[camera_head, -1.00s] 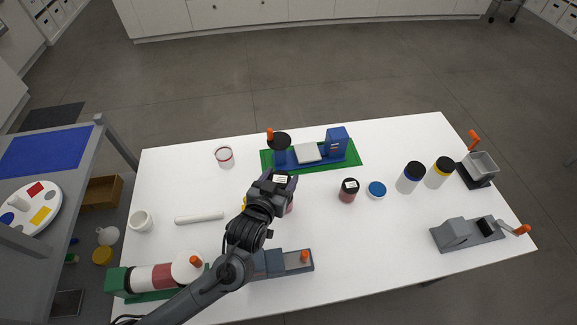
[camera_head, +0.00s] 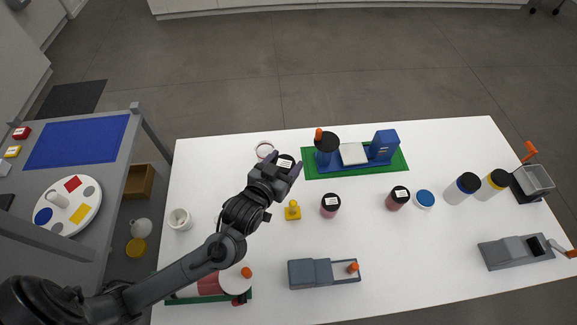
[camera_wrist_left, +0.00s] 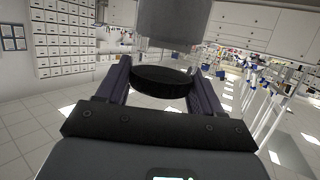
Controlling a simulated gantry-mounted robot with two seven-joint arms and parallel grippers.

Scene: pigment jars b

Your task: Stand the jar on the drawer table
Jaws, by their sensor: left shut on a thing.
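My left gripper (camera_head: 281,170) is shut on a jar with a black lid (camera_head: 286,161) that bears a white label. It is above the white table, left of the green mat. In the left wrist view the dark round lid (camera_wrist_left: 160,81) sits between the two fingers; a grey cylindrical shape shows above it. The jar's body is mostly hidden in the head view. A grey table (camera_head: 110,190) with a blue mat (camera_head: 77,142) stands at the left, apart from the gripper; I take it as the drawer table. My right gripper is not in view.
A white palette (camera_head: 84,188) lies on the grey table. Two more black-lidded jars (camera_head: 330,205) (camera_head: 398,197) stand on the white table (camera_head: 430,255).

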